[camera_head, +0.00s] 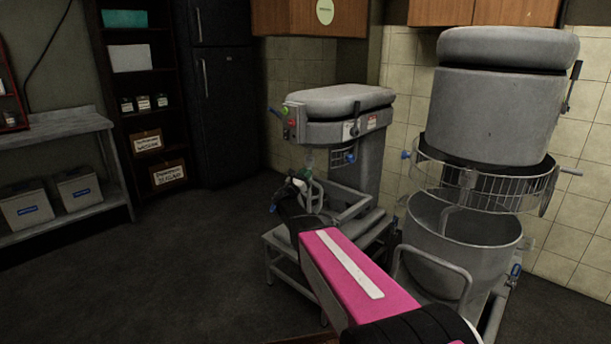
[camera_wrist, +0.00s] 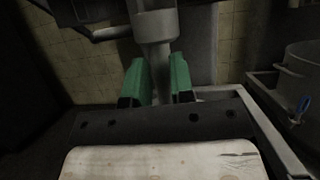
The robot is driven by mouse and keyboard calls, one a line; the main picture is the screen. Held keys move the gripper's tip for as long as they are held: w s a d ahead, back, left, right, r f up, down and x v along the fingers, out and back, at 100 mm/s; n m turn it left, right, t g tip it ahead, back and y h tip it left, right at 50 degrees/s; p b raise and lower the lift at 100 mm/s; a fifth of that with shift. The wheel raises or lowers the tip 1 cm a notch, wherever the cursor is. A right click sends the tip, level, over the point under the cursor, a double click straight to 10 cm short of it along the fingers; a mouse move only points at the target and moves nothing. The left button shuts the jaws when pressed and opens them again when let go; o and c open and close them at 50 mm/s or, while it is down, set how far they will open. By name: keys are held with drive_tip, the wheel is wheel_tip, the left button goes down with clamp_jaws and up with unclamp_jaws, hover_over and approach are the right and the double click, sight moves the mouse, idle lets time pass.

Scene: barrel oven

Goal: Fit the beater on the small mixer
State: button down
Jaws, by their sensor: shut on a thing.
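The small mixer (camera_head: 339,104) is grey with a padded-looking top and stands against the tiled wall. My gripper (camera_head: 303,178) is in front of it, under the overhanging head. In the wrist view my gripper's green fingers (camera_wrist: 160,80) are shut around a grey shaft, which I take to be the beater (camera_wrist: 158,66). A wider grey cylinder (camera_wrist: 153,20) is directly above and in line with the held shaft. I cannot tell whether the two touch or are locked together.
A large mixer (camera_head: 495,95) with a wire guard (camera_head: 485,190) and a steel bowl (camera_head: 460,240) stands close on the right. Shelves (camera_head: 145,90), a steel table (camera_head: 55,130) and a dark fridge (camera_head: 222,90) line the left and back. The floor at left is clear.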

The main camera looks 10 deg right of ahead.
drive_tip(key=shift+r, duration=2.6)
idle(1.7)
idle(0.5)
drive_tip(key=m+g+h, duration=0.1)
drive_tip(key=m+g, duration=0.2)
drive_tip(key=g, duration=0.3)
drive_tip(key=w+m+g+h, duration=0.1)
drive_tip(key=m+g+h, duration=0.1)
drive_tip(key=g, duration=0.4)
drive_tip(key=w+m+g+h, duration=0.1)
drive_tip(key=m+g+h, duration=0.1)
drive_tip(key=m+g, duration=0.2)
drive_tip(key=shift+w+a+m+g, duration=0.15)
drive_tip(key=shift+a+m+g, duration=0.2)
drive_tip(key=shift+g, duration=0.55)
drive_tip(key=c, duration=1)
unclamp_jaws()
drive_tip(key=shift+c, duration=0.2)
drive_tip(key=shift+o, duration=0.7)
drive_tip(key=shift+f, duration=0.1)
